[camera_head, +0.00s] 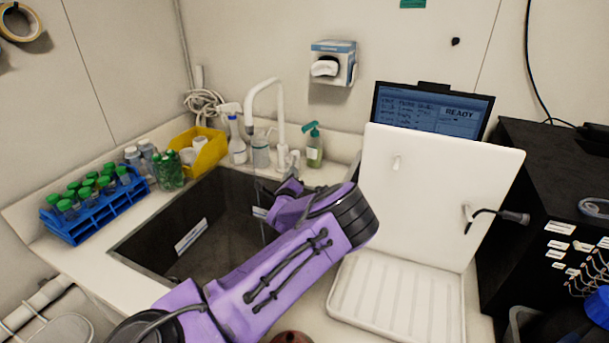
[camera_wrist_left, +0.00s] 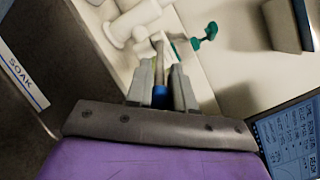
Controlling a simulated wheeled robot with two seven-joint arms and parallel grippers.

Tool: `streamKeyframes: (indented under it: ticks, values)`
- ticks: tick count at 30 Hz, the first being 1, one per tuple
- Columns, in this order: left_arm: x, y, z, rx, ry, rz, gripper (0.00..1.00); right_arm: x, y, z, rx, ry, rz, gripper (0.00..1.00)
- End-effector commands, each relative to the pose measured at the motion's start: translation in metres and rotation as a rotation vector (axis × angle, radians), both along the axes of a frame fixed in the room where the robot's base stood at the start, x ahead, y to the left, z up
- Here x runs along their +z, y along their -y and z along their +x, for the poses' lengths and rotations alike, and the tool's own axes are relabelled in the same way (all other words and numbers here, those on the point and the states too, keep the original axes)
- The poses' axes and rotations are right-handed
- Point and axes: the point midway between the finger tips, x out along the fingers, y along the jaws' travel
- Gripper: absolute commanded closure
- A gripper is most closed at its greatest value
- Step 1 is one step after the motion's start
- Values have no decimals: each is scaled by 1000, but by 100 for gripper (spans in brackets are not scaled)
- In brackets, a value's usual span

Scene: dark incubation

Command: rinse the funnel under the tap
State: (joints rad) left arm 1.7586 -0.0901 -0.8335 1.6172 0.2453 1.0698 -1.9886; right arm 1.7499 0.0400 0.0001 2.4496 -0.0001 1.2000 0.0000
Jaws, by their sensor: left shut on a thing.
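The white tap (camera_head: 280,120) stands at the back edge of the dark sink (camera_head: 215,250); its base also shows in the left wrist view (camera_wrist_left: 130,25). My left gripper (camera_head: 283,188) is low beside the tap's base, over the sink's back right corner. In the left wrist view its fingers (camera_wrist_left: 162,88) are closed around a slim rod with a blue end (camera_wrist_left: 160,96), which looks like the tap's handle. I cannot clearly tell whether water runs from the spout. I cannot make out the funnel. My right gripper is not in view.
A green pump bottle (camera_head: 314,150) and a spray bottle (camera_head: 236,145) flank the tap. A yellow bin (camera_head: 208,155) and a blue tube rack (camera_head: 100,215) stand left. A white peg board (camera_head: 435,190) with a ribbed tray (camera_head: 400,300) stands right, before a READY screen (camera_head: 430,108).

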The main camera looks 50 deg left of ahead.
Motion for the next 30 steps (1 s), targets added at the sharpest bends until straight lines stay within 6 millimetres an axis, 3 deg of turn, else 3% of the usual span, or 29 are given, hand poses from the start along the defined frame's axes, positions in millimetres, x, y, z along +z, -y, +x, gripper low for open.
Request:
streamKeyframes:
  ticks: [11, 12, 13, 23, 30]
  values:
    - [-2, 4, 3, -27, -5, -4, 100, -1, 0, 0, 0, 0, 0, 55]
    - [-2, 4, 4, -27, -3, -4, 64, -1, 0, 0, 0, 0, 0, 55]
    - [-2, 4, 4, -27, -3, -4, 62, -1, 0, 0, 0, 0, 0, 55]
    - [-2, 5, -2, -23, -3, -3, 62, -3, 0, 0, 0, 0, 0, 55]
    - [-6, 39, -37, -24, -6, -1, 62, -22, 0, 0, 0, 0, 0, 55]
